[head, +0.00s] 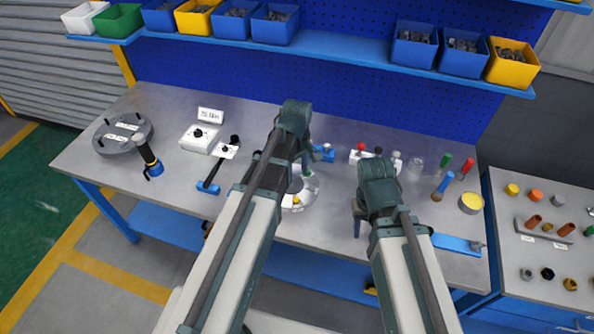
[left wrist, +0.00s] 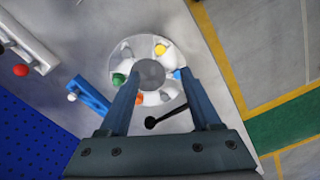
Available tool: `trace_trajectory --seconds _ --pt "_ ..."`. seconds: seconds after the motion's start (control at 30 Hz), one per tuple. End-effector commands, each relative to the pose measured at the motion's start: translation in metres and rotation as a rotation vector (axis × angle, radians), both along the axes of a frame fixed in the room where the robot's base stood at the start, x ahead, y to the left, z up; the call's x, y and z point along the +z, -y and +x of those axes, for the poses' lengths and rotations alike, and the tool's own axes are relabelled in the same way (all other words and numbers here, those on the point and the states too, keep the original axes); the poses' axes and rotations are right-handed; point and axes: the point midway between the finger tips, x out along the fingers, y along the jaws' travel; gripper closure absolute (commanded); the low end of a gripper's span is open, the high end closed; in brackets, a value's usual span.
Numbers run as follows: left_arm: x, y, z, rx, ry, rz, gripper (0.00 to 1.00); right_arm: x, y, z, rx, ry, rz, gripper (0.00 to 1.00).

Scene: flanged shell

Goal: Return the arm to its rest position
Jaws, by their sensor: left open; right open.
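My left gripper (head: 306,158) hangs from the left arm over the middle of the workbench; its fingers are mostly hidden by the arm in the head view. In the left wrist view its two fingers (left wrist: 157,92) are apart, with nothing held between them. Below them is a pale round dish (left wrist: 168,55) with a grey centre and green, yellow and orange pieces around it. The dish (head: 308,198) is partly covered by my left arm in the head view. My right gripper (head: 358,217) points down near the bench's front edge, partly hidden, with no held object visible.
A grey round flanged part (head: 122,134) with dark pegs lies at the bench's left. Red, green and blue-handled items (head: 442,187) stand at right. A blue shelf (head: 330,45) with bins runs along the back.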

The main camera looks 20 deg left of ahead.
Motion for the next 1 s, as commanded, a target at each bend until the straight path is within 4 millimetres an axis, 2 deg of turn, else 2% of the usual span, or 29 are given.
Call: trace_trajectory --seconds 0.47,0.57,0.8,1.0 --pt "-0.004 0.004 -0.005 -0.034 -0.001 0.002 0.35 -0.004 0.0 0.0 0.0 0.0 0.0 0.5" --pt "-0.016 0.022 -0.024 -0.189 -0.009 0.012 0.35 -0.016 0.0 0.0 0.001 0.0 0.0 0.5" --pt "-0.054 0.077 -0.095 -0.836 -0.05 0.052 0.35 -0.054 0.0 0.0 0.004 0.0 -0.001 0.5" --pt "-0.07 0.099 -0.134 -1.222 -0.081 0.072 0.35 -0.071 0.0 0.0 0.006 0.0 -0.001 0.5"
